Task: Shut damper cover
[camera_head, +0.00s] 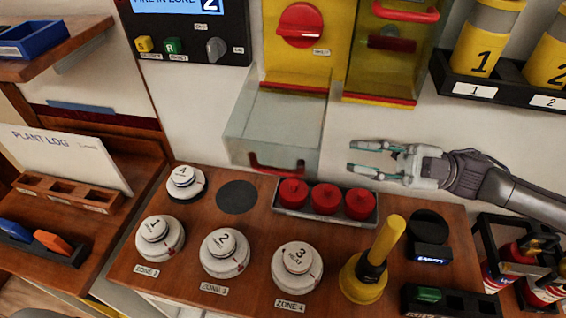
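A clear cover (270,125) with a red handle (276,167) at its lower front edge juts out and down from the yellow wall box. The box's red rotary knob (299,25) is exposed above it. A second yellow box on its right has a see-through front (392,55) with a red handle at the top. The small labels are too blurred to tell which is the damper. My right gripper (352,158) comes in from the right, fingers apart and empty, to the right of the hanging cover and not touching it. My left gripper is not in view.
Below are a wooden desk with white numbered detectors (225,250), a tray of red caps (325,199), a yellow plunger-like tool (375,260) and a black holder (430,245). Yellow canisters (485,45) stand in a wall rack at upper right. A black alarm panel (190,35) is at upper left.

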